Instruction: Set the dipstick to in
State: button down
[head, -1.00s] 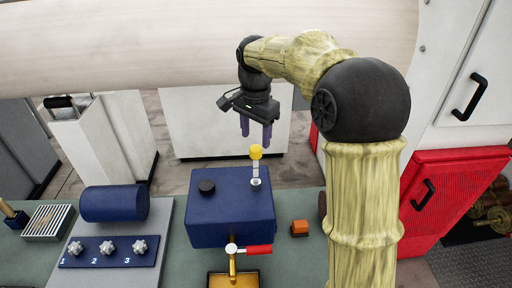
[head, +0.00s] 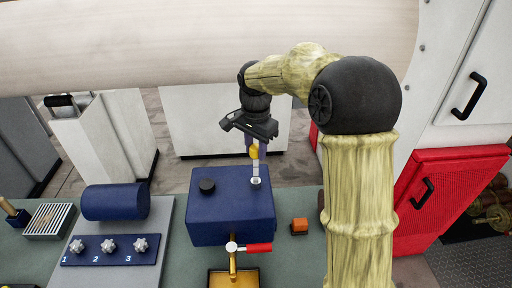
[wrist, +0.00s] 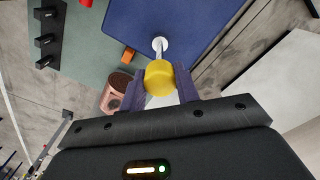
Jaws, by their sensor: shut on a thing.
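The dipstick (head: 254,154) has a yellow knob on a thin pale stem. It rises from a white collar on the top right of a blue box (head: 222,212). The stem shows above the collar, so the knob stands well clear of the box top. My gripper (head: 252,148) is over the box, with its fingers shut on the yellow knob. In the wrist view the knob (wrist: 159,78) sits between the two purple fingers (wrist: 160,90), and the stem runs from it to the collar.
A black cap (head: 207,186) is on the box's top left. A red-handled valve (head: 257,248) is at the box front, above a yellow tray (head: 233,279). An orange block (head: 299,226) lies to the right. A blue cylinder (head: 115,202) and several knobs stand left.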

aim_at(256, 146)
jog(key=shift+f+b, duration=1.5)
jog(key=shift+f, duration=1.05)
jog(key=c, duration=1)
grip_release()
jog(key=shift+r, duration=0.1)
notch_tip(256, 146, up, 17)
jog(key=shift+r+b, duration=0.15)
jog(key=shift+b, duration=0.25)
